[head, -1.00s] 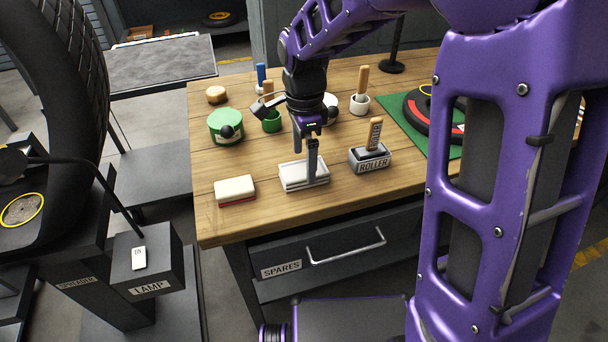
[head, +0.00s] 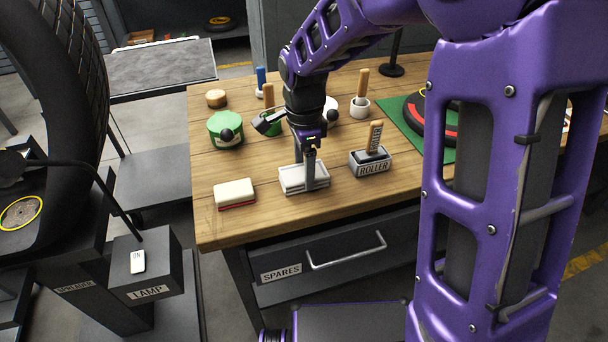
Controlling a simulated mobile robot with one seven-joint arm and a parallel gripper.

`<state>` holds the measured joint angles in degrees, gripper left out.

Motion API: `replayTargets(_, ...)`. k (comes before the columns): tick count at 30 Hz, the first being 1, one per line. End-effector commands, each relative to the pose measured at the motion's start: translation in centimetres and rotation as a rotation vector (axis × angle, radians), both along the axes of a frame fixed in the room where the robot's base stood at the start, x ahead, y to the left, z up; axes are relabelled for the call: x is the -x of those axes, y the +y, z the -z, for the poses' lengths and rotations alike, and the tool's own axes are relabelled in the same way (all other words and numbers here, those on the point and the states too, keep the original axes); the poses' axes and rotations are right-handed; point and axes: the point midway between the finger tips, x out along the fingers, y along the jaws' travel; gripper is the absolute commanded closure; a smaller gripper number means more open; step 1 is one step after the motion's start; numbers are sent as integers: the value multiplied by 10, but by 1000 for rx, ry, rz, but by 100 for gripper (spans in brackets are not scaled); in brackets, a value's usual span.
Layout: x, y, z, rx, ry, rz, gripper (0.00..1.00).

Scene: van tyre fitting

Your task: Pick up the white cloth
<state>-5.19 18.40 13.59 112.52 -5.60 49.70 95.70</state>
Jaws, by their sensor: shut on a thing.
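The white cloth (head: 293,177) is a folded, flat stack on the wooden bench near its front edge. My gripper (head: 309,184) points down over its right part, with a finger reaching in front of the cloth. The jaws are shut on the cloth. The far finger is mostly hidden behind the near one. The cloth looks to be at bench level; I cannot tell whether it is clear of the wood.
A white and red block (head: 235,194) lies left of the cloth. A green tin (head: 226,129) and several pots stand behind. The bench front (head: 260,228) is clear.

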Motion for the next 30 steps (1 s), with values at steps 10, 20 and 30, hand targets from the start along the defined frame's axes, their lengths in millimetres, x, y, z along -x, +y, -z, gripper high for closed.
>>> replayTargets(10,-1,1,-34,-1,-4,-1,79)
replayTargets(20,0,0,-91,-1,-2,0,79)
replayTargets(30,0,0,-100,0,0,0,79)
